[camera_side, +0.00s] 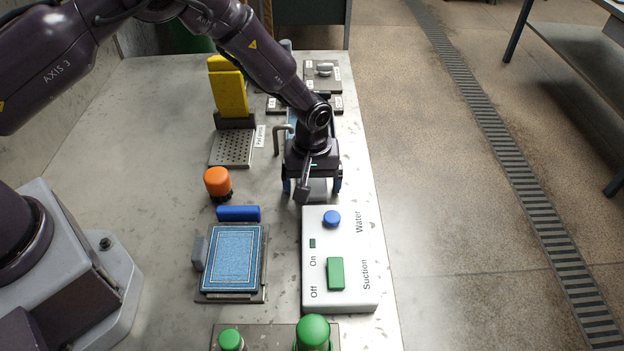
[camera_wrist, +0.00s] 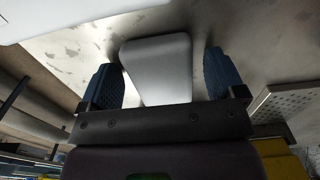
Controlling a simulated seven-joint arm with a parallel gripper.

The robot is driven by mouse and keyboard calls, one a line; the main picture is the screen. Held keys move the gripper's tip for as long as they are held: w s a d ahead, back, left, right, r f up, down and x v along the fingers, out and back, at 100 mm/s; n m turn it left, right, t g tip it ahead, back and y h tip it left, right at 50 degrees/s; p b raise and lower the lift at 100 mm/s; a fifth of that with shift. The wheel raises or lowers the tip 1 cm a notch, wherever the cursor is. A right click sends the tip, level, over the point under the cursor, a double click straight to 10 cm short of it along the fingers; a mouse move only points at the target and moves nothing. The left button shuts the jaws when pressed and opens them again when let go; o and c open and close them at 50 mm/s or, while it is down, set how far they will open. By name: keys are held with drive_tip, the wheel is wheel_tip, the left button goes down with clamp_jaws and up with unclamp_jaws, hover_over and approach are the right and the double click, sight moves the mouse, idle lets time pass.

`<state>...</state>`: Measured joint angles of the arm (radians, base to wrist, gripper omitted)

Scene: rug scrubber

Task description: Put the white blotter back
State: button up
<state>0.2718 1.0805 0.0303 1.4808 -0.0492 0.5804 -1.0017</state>
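A pale, whitish-grey block with rounded corners, which looks like the white blotter (camera_wrist: 158,75), lies between the two blue fingers of my gripper (camera_wrist: 161,60) in the wrist view. A gap shows between it and the right-hand finger; on the left the finger is close, and contact is unclear. In the side view my gripper (camera_side: 312,187) points down just behind the white control box, with its fingers spread apart. Only a pale part of the blotter (camera_side: 320,187) shows there between the fingers; the wrist hides most of it.
The control box (camera_side: 349,285) is close in front. A blue rug piece (camera_side: 233,257) lies on a tray at left, near a blue block (camera_side: 239,213) and an orange-topped item (camera_side: 217,181). The bench's right edge is near.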

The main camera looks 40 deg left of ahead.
drive_tip(key=shift+r, duration=0.15)
wheel_tip(320, 180, up, 13)
wheel_tip(320, 180, up, 8)
drive_tip(key=m+t, duration=0.1)
drive_tip(key=m, duration=0.1)
hover_over(311, 183)
drive_tip(key=s+a, duration=0.2)
drive_tip(key=a, duration=0.1)
drive_tip(key=s+a+r+m+t, duration=0.1)
drive_tip(key=s+a+r+m, duration=0.15)
drive_tip(key=s+r, duration=0.45)
drive_tip(key=s+a+r+m+t, duration=0.1)
drive_tip(key=s+a+r+t, duration=0.15)
drive_tip(key=s+r, duration=0.35)
drive_tip(key=s+a+m+t, duration=0.1)
drive_tip(key=s+a+m, duration=0.2)
drive_tip(key=s, duration=0.7)
drive_tip(key=shift+s+a+r, duration=0.15)
drive_tip(key=shift+a+r, duration=0.05)
drive_tip(key=shift+r, duration=0.15)
drive_tip(key=shift+m, duration=0.25)
